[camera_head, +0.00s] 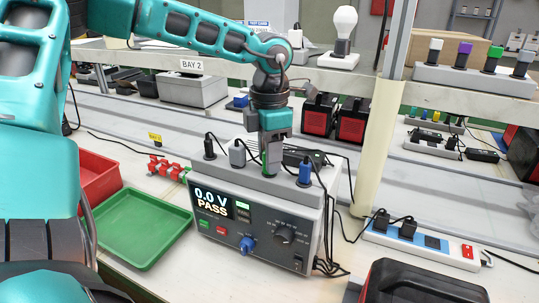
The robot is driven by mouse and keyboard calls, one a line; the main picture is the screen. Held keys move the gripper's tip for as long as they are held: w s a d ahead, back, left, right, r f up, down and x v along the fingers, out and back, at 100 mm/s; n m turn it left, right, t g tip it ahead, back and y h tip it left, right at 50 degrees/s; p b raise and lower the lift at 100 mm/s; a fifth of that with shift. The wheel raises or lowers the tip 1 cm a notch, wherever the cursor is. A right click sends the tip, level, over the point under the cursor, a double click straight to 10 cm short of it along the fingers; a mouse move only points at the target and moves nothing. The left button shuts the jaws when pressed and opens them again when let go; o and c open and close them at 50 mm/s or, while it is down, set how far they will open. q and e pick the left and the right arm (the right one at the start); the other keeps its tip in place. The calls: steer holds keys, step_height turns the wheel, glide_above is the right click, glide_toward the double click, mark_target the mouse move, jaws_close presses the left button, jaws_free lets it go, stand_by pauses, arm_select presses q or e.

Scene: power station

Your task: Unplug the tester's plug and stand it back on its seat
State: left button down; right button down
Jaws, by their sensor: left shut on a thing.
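The tester (261,229) is a grey box with a display reading "0.0 V PASS", a blue knob and a black dial. On its top ledge stand a black plug (209,148), a grey plug (237,154) and a blue plug (305,173), with dark cables. My left gripper (271,160) points down over the ledge between the grey and blue plugs. It is shut on a green plug (265,163), mostly hidden by the fingers. I cannot tell whether the green plug's lower end touches the ledge. My right gripper is not in view.
A green tray (128,262) and a red bin (92,170) lie left of the tester. A power strip (421,242) with black plugs is at the right, and a black case (425,284) at the front right. A pale post (378,150) stands behind. Cables run along the tester's right side.

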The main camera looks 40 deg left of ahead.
arm_select(q)
steer(key=shift+f, duration=0.1)
stand_by(0.6)
steer(key=c, duration=0.7)
jaws_free()
steer(key=shift+o, duration=0.2)
step_height(320, 180, up, 13)
